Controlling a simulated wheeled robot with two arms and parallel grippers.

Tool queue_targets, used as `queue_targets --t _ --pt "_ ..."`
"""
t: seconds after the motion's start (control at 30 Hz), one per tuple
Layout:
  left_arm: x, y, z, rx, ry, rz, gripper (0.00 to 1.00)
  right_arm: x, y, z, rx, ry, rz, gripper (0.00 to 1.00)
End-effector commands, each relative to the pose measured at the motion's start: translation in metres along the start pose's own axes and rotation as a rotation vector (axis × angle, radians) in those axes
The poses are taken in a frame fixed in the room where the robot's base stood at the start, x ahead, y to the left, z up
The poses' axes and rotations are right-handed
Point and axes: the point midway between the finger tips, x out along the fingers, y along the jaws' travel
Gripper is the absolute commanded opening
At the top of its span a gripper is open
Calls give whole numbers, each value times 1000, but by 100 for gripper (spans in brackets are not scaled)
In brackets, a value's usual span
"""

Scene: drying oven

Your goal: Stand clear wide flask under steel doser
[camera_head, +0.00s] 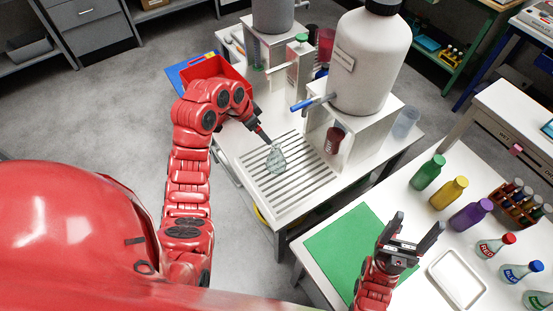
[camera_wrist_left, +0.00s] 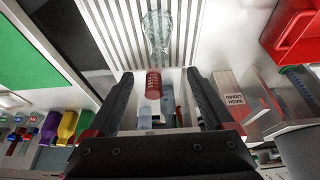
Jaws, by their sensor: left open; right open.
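A clear flask (camera_head: 277,159) stands upright on the slatted part of the white bench; it also shows in the left wrist view (camera_wrist_left: 157,32). My left gripper (camera_head: 266,140) is at its neck in the head view. In the left wrist view my left gripper (camera_wrist_left: 160,78) has its fingers spread, with the flask beyond the tips and not clasped. A grey doser (camera_head: 272,14), likely the steel one, stands at the back, cut by the top edge. My right gripper (camera_head: 412,238) is open and empty above the right-hand table.
A big white doser (camera_head: 370,60) with a blue tap stands nearer, a red beaker (camera_head: 335,140) under it. A red bin (camera_head: 226,72) is behind my left arm. Bottles and a white tray (camera_head: 457,281) occupy the right table.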

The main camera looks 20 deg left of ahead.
Motion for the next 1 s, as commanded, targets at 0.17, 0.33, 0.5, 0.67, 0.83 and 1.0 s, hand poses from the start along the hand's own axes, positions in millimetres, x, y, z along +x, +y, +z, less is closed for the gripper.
queue_targets --t 0.17,0.33,0.5,0.67,0.83,1.0 --pt "42 1 1 -1 5 2 86 -26 -1 4 0 0 0 72" --pt "69 1 -2 0 1 2 86 -27 -1 5 0 -1 0 72" --pt "84 -1 -2 -1 2 -3 86 -20 -1 4 0 0 0 72" --pt "92 1 -4 -1 1 0 86 -13 -1 2 0 0 0 72" --pt "112 4 -6 -2 -1 2 86 5 0 -1 0 0 0 72" --pt "131 3 -5 -2 0 1 86 10 0 -2 0 0 0 72"
